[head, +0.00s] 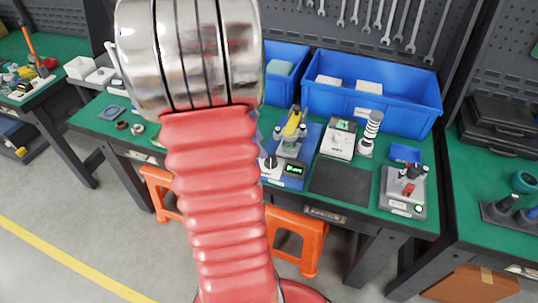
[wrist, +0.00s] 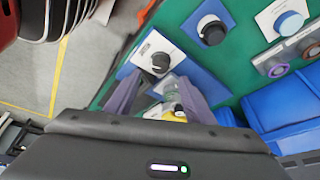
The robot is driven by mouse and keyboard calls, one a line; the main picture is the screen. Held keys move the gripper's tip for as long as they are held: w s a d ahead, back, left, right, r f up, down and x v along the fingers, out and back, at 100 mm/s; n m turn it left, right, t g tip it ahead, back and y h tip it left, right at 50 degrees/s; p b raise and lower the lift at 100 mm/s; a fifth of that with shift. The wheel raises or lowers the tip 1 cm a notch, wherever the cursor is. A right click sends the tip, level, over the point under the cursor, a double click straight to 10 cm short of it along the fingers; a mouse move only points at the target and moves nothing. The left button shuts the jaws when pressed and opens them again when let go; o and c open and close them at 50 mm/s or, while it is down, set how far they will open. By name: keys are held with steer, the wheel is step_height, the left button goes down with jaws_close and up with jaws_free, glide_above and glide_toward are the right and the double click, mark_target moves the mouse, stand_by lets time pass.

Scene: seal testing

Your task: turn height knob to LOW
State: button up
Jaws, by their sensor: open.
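A black knob (wrist: 160,63) on a white plate shows ahead of my open gripper (wrist: 160,84) in the wrist view. The two dark fingers stand apart on either side of the line to it, with a gap between. I cannot tell how close they are to touching it. The knob also shows in the head view (head: 270,162), on a white panel beside a small green display (head: 294,170) on a blue base. The label and pointer marks are too small to read. In the head view my red arm hides most of the gripper.
Another dark knob (wrist: 212,31) on a blue plate and a blue-grey round cap (wrist: 288,24) lie to the right in the wrist view. A yellow-topped device (head: 291,129) stands behind the display. Blue bins (head: 405,118) line the back; a dark mat (head: 343,182) lies right.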

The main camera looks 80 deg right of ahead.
mark_target(270, 158)
steer(key=x, duration=0.8)
steer(key=shift+f, duration=0.15)
steer(key=shift+d, duration=0.1)
steer(key=c, duration=0.9)
steer(key=shift+d, duration=0.3)
steer(key=shift+c, duration=0.8)
steer(key=shift+a, duration=0.2)
steer(key=shift+a+n, duration=0.1)
steer(key=shift+n, duration=0.3)
